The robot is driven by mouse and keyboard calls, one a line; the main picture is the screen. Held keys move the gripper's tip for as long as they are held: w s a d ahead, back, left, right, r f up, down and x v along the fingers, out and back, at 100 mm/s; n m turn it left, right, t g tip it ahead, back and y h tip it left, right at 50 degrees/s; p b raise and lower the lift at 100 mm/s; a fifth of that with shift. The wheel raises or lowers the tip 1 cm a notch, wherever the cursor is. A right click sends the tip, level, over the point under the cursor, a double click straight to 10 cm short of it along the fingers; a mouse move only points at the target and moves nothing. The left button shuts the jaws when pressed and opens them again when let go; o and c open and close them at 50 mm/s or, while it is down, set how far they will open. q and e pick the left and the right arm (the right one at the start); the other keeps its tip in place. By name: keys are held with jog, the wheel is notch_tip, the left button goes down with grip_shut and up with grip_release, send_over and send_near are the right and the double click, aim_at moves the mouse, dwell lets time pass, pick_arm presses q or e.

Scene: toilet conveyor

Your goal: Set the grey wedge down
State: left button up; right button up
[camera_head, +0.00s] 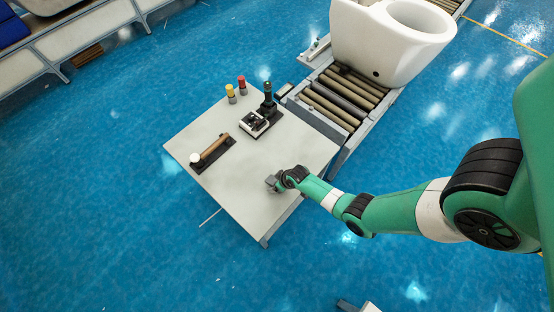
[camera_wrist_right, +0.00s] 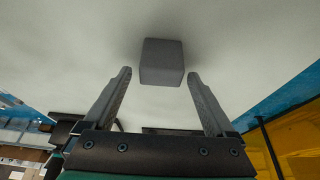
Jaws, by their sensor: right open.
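The grey wedge (camera_wrist_right: 162,62) shows in the right wrist view as a small grey block against the pale tabletop, with a soft shadow around it. My right gripper (camera_wrist_right: 159,75) is open. Its fingers are on either side of the wedge's near end, with a visible gap on each side. In the head view my right gripper (camera_head: 274,183) is low over the right front part of the table (camera_head: 225,182). The wedge is hard to tell from the gripper there. My left gripper is not in view.
A wooden-handled tool (camera_head: 214,148) lies on a black holder at the table's left. A yellow piece (camera_head: 230,91), a red piece (camera_head: 242,83) and a black-and-white device (camera_head: 254,123) stand at the back. A white toilet (camera_head: 375,45) sits on the roller conveyor (camera_head: 340,97).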

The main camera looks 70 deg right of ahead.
aim_at(274, 180)
jog(key=shift+w+f, duration=0.15)
jog(key=shift+f, duration=0.35)
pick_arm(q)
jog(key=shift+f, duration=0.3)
pick_arm(e)
grip_shut()
jog(key=shift+r, duration=0.1)
jog(key=r+p, duration=0.3)
jog(key=r, duration=0.1)
jog(key=shift+d+r, duration=0.2)
jog(key=s+d+r+p, duration=0.8)
jog(key=s+d+r, duration=0.1)
jog(key=s+d, duration=0.1)
pick_arm(q)
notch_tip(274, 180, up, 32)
jog(key=p, duration=2)
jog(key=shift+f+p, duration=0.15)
jog(key=shift+p, duration=0.2)
pick_arm(e)
notch_tip(274, 180, up, 20)
jog(key=shift+w, duration=0.15)
